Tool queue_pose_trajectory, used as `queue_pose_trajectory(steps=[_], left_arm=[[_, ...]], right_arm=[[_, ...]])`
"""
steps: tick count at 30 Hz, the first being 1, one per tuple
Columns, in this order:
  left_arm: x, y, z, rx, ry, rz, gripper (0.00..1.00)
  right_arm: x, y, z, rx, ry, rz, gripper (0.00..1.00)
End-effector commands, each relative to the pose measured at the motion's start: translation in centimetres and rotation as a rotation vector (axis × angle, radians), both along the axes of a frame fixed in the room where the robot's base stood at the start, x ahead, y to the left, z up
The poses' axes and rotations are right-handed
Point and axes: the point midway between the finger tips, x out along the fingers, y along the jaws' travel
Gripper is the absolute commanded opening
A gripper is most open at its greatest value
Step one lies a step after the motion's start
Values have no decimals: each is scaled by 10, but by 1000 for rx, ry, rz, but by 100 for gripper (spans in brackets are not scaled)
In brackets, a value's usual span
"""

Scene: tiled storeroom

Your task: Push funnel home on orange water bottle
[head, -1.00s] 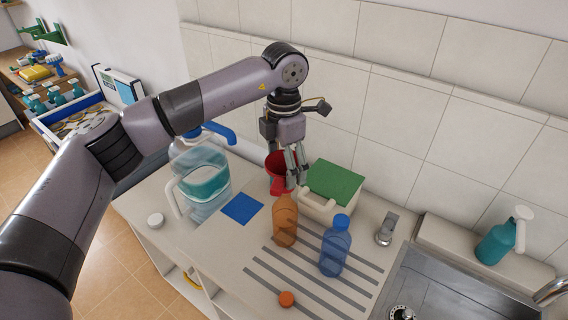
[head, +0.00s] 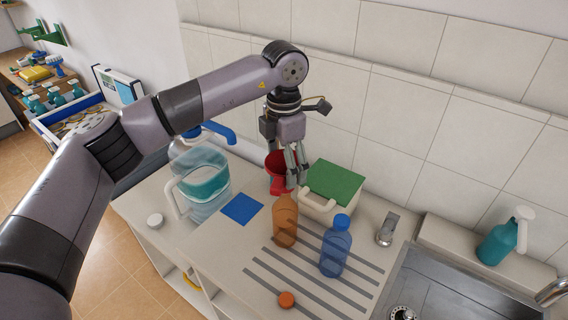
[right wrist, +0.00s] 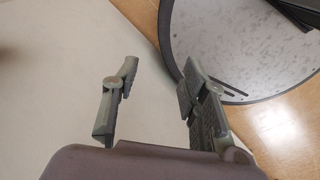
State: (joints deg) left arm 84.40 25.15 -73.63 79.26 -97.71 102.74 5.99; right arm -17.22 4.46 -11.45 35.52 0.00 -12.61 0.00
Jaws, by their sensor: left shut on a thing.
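The orange water bottle (head: 285,222) stands upright and uncapped on the striped drain area of the counter. The red funnel (head: 279,184) is behind it, close to the green-lidded box, and is partly hidden by my left gripper (head: 297,178). My left gripper points down with its fingers shut on the funnel. The funnel is apart from the bottle mouth in the head view. My right gripper (right wrist: 160,85) shows only in the right wrist view, with its fingers apart and nothing between them.
A blue bottle (head: 336,246) stands right of the orange one. An orange cap (head: 287,299) lies in front. A box with a green lid (head: 335,182), a water jug (head: 203,180) and a blue square (head: 242,209) are near. The sink (head: 450,285) is at right.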

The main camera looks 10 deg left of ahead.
Motion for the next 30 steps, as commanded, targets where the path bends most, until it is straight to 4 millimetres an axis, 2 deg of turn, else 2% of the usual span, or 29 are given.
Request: queue_pose_trajectory(steps=[12, 30], left_arm=[[0, 0, -1, 0, 0, 0, 45], [0, 0, -16, 0, 0, 0, 45]], right_arm=[[0, -1, -2, -1, 0, 1, 40], [1, -3, -15, -3, -1, 1, 40]])
